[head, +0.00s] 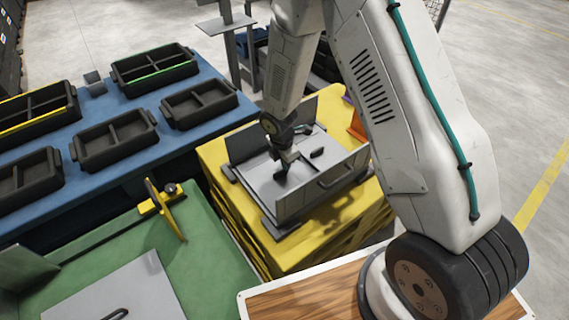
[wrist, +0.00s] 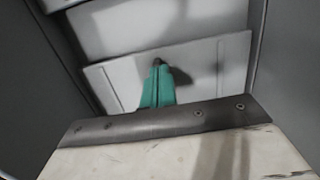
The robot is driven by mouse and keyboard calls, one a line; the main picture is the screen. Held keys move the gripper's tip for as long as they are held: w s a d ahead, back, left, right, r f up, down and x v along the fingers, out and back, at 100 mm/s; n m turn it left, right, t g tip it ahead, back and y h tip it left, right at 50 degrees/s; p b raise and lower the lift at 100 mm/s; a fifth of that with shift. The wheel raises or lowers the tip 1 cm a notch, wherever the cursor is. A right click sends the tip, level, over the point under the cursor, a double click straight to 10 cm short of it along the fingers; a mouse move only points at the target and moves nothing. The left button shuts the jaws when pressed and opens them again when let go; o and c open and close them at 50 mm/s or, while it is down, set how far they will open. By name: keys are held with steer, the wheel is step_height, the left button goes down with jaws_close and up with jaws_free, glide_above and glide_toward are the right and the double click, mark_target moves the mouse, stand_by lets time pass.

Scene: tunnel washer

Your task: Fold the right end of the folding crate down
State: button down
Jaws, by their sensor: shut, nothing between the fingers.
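The grey folding crate (head: 345,171) stands on a yellow stand. Its near-right wall, with a handle slot, and its far-left wall (head: 262,132) are upright. Between them, light grey panels (head: 306,140) lie low and roughly flat, one with a dark slot. I cannot clearly tell which panel is the right end. My gripper (head: 283,172) reaches down between the walls, shut and empty. In the wrist view its teal fingers (wrist: 158,80) are together over a pale panel (wrist: 208,62); I cannot tell if they touch it. Grey walls rise on both sides there.
The yellow stand (head: 222,155) has an orange item (head: 357,126) at its far right. A blue table (head: 75,105) with several black trays is at the left. A green bench (head: 110,225) with a yellow clamp-like fixture (head: 165,205) is at the near left.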

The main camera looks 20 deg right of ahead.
step_height(320, 180, up, 4)
steer(key=shift+r, duration=0.2)
steer(key=w+d+r, duration=0.2)
steer(key=d+r, duration=0.5)
steer(key=s+r+m+t+y, duration=0.1)
steer(key=s+r+m, duration=2)
steer(key=s+r, duration=0.8)
steer(key=shift+s+a+m, duration=0.25)
steer(key=shift+s+m, duration=0.05)
steer(key=shift+s, duration=1.35)
